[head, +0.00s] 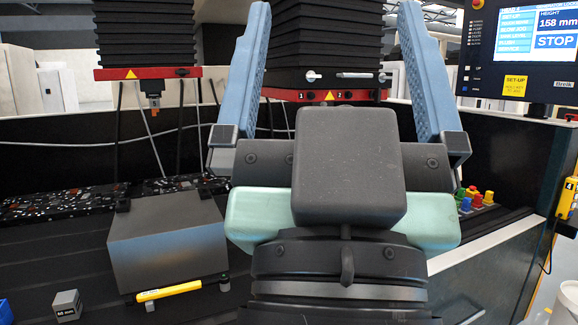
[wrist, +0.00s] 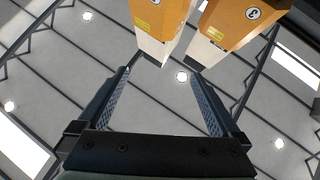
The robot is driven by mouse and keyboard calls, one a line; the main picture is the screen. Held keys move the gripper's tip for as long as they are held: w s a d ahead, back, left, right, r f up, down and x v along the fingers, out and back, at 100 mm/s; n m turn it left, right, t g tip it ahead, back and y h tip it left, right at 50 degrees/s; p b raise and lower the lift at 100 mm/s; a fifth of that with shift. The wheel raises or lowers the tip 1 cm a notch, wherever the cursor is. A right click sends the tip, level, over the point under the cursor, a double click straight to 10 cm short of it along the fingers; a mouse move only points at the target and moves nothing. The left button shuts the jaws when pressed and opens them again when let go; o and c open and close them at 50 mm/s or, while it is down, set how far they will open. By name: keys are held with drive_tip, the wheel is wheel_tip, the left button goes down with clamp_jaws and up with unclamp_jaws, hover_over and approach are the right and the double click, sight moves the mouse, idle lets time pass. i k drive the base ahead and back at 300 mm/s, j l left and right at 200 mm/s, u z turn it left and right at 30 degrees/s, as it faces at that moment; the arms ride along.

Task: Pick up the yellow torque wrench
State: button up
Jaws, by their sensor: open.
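The yellow torque wrench (head: 168,291) lies at the lower left in the head view. It rests nearly level across two small dark supports, just in front of a grey metal block. My gripper (head: 334,20) is raised in the middle of the head view, with its two blue fingers pointing up and spread wide. Nothing is between them. It is well above and to the right of the wrench, not touching it. The wrist view shows the open fingers (wrist: 161,76) aimed at the ceiling, and the wrench is not in that view.
The grey block (head: 168,243) stands directly behind the wrench. A small grey cube (head: 67,306) sits left of it. Black bellows with a red base (head: 146,73) hang above. A control screen (head: 525,35) is at the upper right. Orange-and-white machine parts (wrist: 160,22) show beyond my fingers.

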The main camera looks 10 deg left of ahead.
sight(223, 279)
drive_tip(key=i+j+u, duration=0.15)
drive_tip(key=i+j, duration=0.5)
drive_tip(key=j, duration=0.25)
drive_tip(key=i+j+u, duration=0.2)
drive_tip(key=i+j, duration=0.45)
drive_tip(key=j, duration=0.15)
